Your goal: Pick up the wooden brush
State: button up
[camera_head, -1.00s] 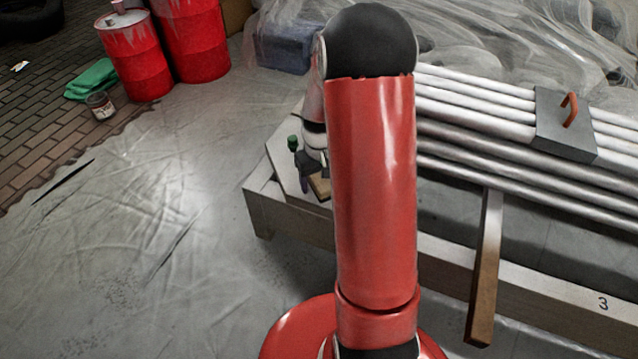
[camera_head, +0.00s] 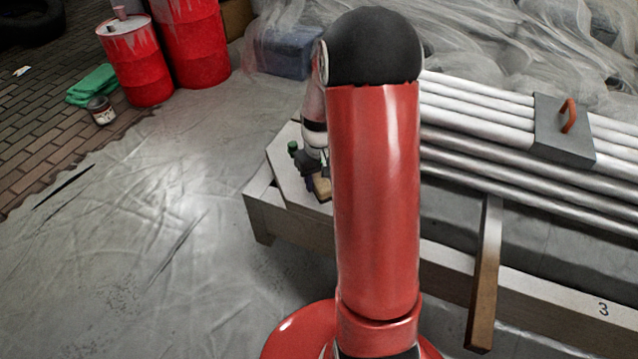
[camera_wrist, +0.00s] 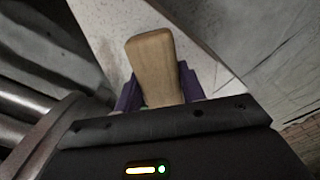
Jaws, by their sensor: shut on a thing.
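The wooden brush (camera_wrist: 152,62) shows in the wrist view as a light brown wooden piece pointing up from between the purple fingers of my gripper (camera_wrist: 158,88). The fingers press on it from both sides. Its lower part is hidden behind the gripper body. In the head view, the brush (camera_head: 321,187) is a small tan patch at the near end of the white board, beside my gripper (camera_head: 311,180). My arm hides much of this spot. I cannot tell whether the brush touches the board.
The white board (camera_head: 285,168) lies on a pale wooden frame (camera_head: 292,222). Metal pipes (camera_head: 480,125) with a grey block (camera_head: 563,140) lie to the right. A wooden bar (camera_head: 485,275) leans at the frame's front. Red drums (camera_head: 140,65) stand back left. The sheeted floor at left is clear.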

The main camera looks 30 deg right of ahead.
aim_at(319, 178)
notch_tip(319, 178, up, 18)
jog(key=p, duration=0.2)
jog(key=shift+p, duration=0.35)
